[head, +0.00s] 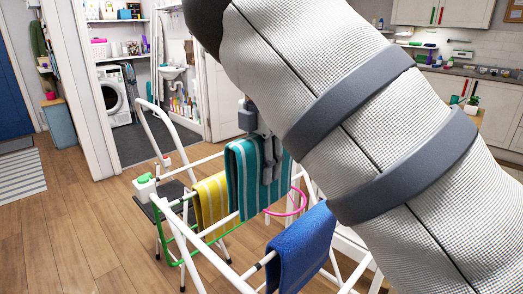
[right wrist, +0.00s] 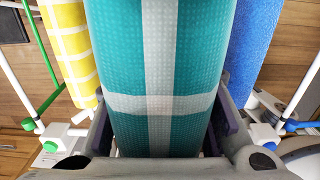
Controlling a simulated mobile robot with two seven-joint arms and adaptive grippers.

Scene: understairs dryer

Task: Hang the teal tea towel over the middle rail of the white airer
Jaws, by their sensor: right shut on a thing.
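The teal tea towel (head: 240,180), with pale stripes, hangs folded from my right gripper (head: 270,168). The right wrist view shows the teal towel (right wrist: 195,60) between the two fingers of the gripper (right wrist: 163,118), which is shut on it. In the head view the towel is over the white airer (head: 178,228), between a yellow towel and a blue towel. Its top is higher than theirs, and its lower edge appears near the height of the middle rail (head: 219,226). I cannot tell whether it touches the rail. My left gripper is not in view.
A yellow checked towel (head: 211,203) hangs on the airer's far side and a blue towel (head: 300,248) on its near side. A pink ring (head: 303,203) and green parts are on the frame. My right arm hides much of the right. Wooden floor is clear at left.

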